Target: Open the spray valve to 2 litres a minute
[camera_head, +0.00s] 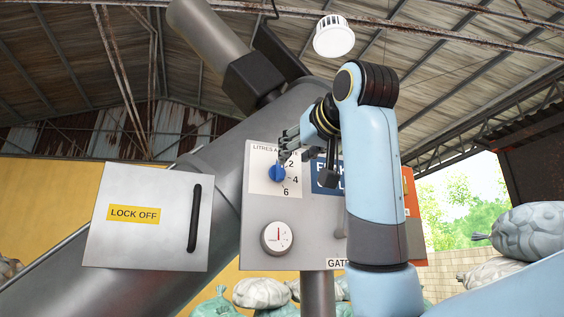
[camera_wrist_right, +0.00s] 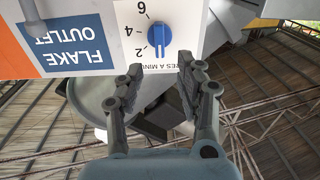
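The blue spray valve knob (camera_head: 277,173) sits on a white dial plate (camera_head: 262,184) marked 2, 4 and 6, under lettering for litres a minute. My right gripper (camera_head: 284,154) is at the knob's upper edge in the head view. In the right wrist view the gripper (camera_wrist_right: 159,66) is open and empty, its fingertips apart, with the knob lying beyond the gap between them. My left gripper is not in view.
The grey panel (camera_head: 314,250) also carries a round gauge (camera_head: 277,238) and a blue flake outlet sign (camera_wrist_right: 72,42). A lock-off box (camera_head: 130,241) with a black handle (camera_head: 194,218) stands left. Filled bags (camera_head: 527,229) are at right. A lamp (camera_head: 334,37) hangs above.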

